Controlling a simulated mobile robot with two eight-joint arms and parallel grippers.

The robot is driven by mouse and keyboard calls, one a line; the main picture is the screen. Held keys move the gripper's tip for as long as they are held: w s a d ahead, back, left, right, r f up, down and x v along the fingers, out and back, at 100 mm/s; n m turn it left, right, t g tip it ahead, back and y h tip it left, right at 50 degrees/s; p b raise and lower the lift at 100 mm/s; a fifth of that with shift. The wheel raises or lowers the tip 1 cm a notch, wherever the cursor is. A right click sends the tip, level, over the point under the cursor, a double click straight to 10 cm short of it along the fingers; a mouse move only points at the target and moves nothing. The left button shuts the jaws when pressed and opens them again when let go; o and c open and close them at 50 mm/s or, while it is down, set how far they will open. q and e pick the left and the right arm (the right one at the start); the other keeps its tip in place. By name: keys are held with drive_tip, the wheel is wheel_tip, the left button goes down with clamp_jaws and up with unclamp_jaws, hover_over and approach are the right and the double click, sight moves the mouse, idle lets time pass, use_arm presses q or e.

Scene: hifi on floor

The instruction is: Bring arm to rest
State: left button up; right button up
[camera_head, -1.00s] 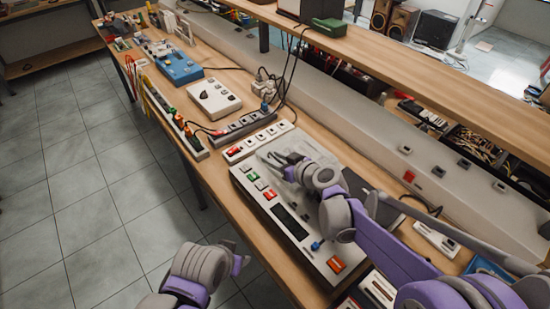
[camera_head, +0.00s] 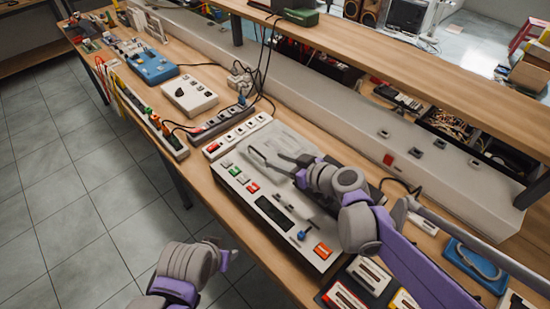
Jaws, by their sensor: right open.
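My right arm (camera_head: 370,225), grey and purple, reaches in from the lower right. Its right gripper (camera_head: 256,160) is open and empty, above the far part of a large light-grey console (camera_head: 275,212) with coloured buttons and a dark display. I cannot tell whether the fingers touch the console. My left arm (camera_head: 185,270) shows at the bottom, bent, over the floor beside the bench. Its gripper is not in view.
The long wooden bench (camera_head: 228,190) bears power strips (camera_head: 238,135), a white box (camera_head: 190,97), a blue box (camera_head: 150,65) and cables. A wooden shelf (camera_head: 400,80) runs above its back. Open tiled floor (camera_head: 75,200) lies to the left.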

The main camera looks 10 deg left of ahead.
idle(0.4)
drive_tip(key=s+d+m+h, duration=0.1)
drive_tip(key=s+d, duration=0.2)
drive_tip(key=s+d+f+m+g+h, duration=0.1)
drive_tip(key=s+d+h, duration=0.1)
drive_tip(key=s+d, duration=0.2)
drive_tip(key=s+d+f+m+h+p, duration=0.1)
drive_tip(key=s+d+m+h, duration=0.1)
drive_tip(key=s+d, duration=0.1)
drive_tip(key=shift+s+d, duration=0.35)
drive_tip(key=shift+d, duration=0.35)
drive_tip(key=s+d+f+m+h, duration=0.1)
drive_tip(key=s+d+m+h, duration=0.1)
drive_tip(key=s+d, duration=0.2)
drive_tip(key=s+d+f+m+g+h, duration=0.1)
drive_tip(key=s+d+f+m+h, duration=0.1)
drive_tip(key=s+d, duration=0.2)
drive_tip(key=s+d+f+m+h, duration=0.1)
drive_tip(key=s+d+m+h, duration=0.1)
drive_tip(key=s+d, duration=0.2)
drive_tip(key=shift+s+d+f+p, duration=0.1)
drive_tip(key=shift+s+d+p, duration=0.1)
drive_tip(key=shift+d, duration=0.35)
drive_tip(key=shift+s+d+f+p, duration=0.1)
drive_tip(key=shift+d+p, duration=0.05)
drive_tip(key=shift+d, duration=0.35)
drive_tip(key=shift+w, duration=0.1)
